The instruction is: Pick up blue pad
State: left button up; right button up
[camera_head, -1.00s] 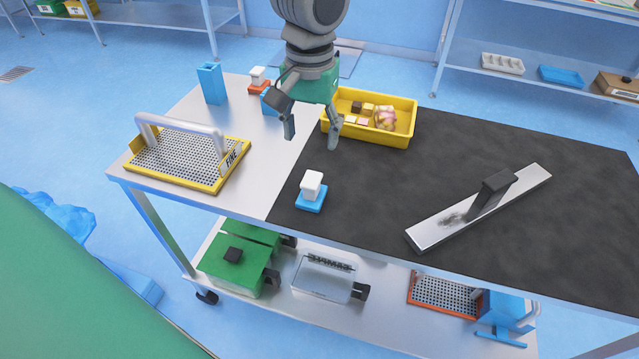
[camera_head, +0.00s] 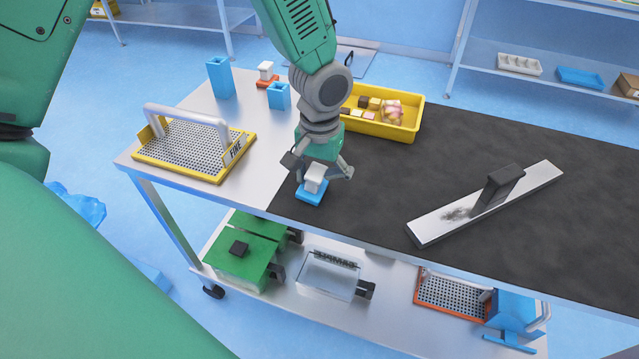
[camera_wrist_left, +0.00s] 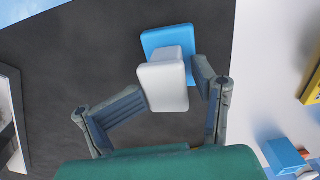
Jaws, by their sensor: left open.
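The blue pad (camera_head: 309,197) lies on the black mat near the table's front edge, with a white block-like handle (camera_head: 315,178) on top. My left gripper (camera_head: 322,176) is right above it, pointing down, with its fingers spread on either side of the white handle. In the left wrist view, the blue pad (camera_wrist_left: 168,38) shows behind the white handle (camera_wrist_left: 164,84). My right gripper is not in view.
A yellow bin (camera_head: 385,128) with snacks stands behind the gripper. A yellow-rimmed sieve (camera_head: 190,170) is at left, and a flat metal scraper (camera_head: 430,226) with a dark handle lies at right.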

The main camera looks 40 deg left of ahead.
aim_at(314, 168)
pick_arm(q)
jog(key=shift+s+a, duration=0.1)
jog(key=shift+a, duration=0.1)
jog(key=shift+c, duration=0.3)
jog(key=shift+a, duration=0.4)
jog(key=c, duration=0.7)
jog(key=shift+s+a, duration=0.1)
jog(key=shift+a, duration=0.25)
jog(key=c, duration=0.3)
jog(key=shift+a+f, duration=0.1)
jog(key=shift+a, duration=0.05)
jog(key=shift+c, duration=0.2)
jog(key=shift+d, duration=0.4)
grip_shut()
jog(key=shift+d+r, duration=0.15)
jog(key=shift+r, duration=0.15)
jog(key=r, duration=0.3)
jog(key=r+p, duration=0.1)
jog(key=r, duration=0.5)
jog(key=shift+w+a+r, duration=0.15)
jog(key=shift+w+a, duration=0.05)
jog(key=shift+a, duration=0.15)
jog(key=shift+d+r, duration=0.2)
jog(key=shift+d, duration=0.1)
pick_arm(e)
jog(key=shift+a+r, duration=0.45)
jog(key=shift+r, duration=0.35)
